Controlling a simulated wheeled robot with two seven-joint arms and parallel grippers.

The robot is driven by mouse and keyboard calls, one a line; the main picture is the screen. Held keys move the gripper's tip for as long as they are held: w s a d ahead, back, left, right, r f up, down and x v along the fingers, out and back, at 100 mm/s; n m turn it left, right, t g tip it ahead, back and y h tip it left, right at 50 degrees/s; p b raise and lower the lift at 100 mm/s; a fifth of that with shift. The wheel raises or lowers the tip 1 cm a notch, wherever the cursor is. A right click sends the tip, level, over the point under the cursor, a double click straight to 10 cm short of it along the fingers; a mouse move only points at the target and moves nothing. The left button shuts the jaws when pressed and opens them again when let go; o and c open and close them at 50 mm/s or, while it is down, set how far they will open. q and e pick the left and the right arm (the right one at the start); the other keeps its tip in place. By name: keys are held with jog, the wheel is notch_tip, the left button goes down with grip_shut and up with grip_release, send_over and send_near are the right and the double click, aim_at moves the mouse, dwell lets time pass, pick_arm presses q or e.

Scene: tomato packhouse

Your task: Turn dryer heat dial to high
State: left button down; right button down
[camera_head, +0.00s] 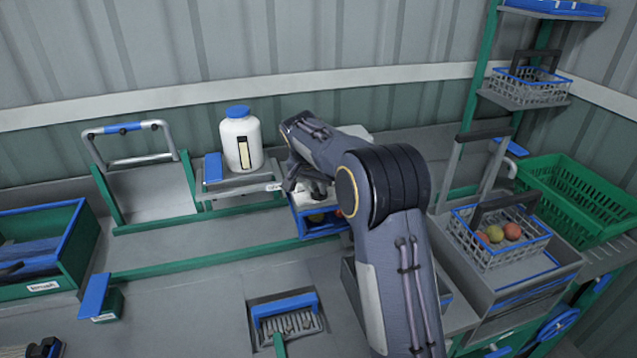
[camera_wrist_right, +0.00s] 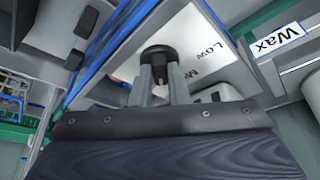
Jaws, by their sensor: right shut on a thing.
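The heat dial (camera_wrist_right: 157,56) is a black round knob on a white panel (camera_wrist_right: 198,38) in the right wrist view. The word "Low" and part of another marking show beside it; the rest of the scale is hidden. My right gripper (camera_wrist_right: 158,78) is shut on the dial, its two grey fingers on either side of it. In the head view my right gripper (camera_head: 306,188) is at the dryer (camera_head: 322,232), a blue-edged unit with round fruit inside, and my arm covers much of it. The dial cannot be seen in the head view. My left gripper is not in view.
A white bottle with a blue cap (camera_head: 241,143) stands left of my right gripper. A wire basket with tomatoes (camera_head: 486,258) is at the right, by a green crate (camera_head: 572,213). A brush tray (camera_head: 281,316) lies in front. A blue-rimmed green bin (camera_head: 84,238) is at far left.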

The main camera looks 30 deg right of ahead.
jog(key=shift+w+a+r+m+g+h+p, duration=0.15)
jog(key=shift+m+g+p, duration=0.2)
jog(key=shift+m, duration=0.5)
jog(key=shift+w+d+f+m+g+h+p, duration=0.15)
jog(key=shift+m+g+p, duration=0.2)
jog(key=shift+m, duration=0.5)
jog(key=shift+s+a+m, duration=0.1)
jog(key=shift+m, duration=0.2)
jog(key=c, duration=1.4)
grip_release()
jog(key=v, duration=0.7)
jog(key=shift+r, duration=0.4)
jog(key=shift+s, duration=0.15)
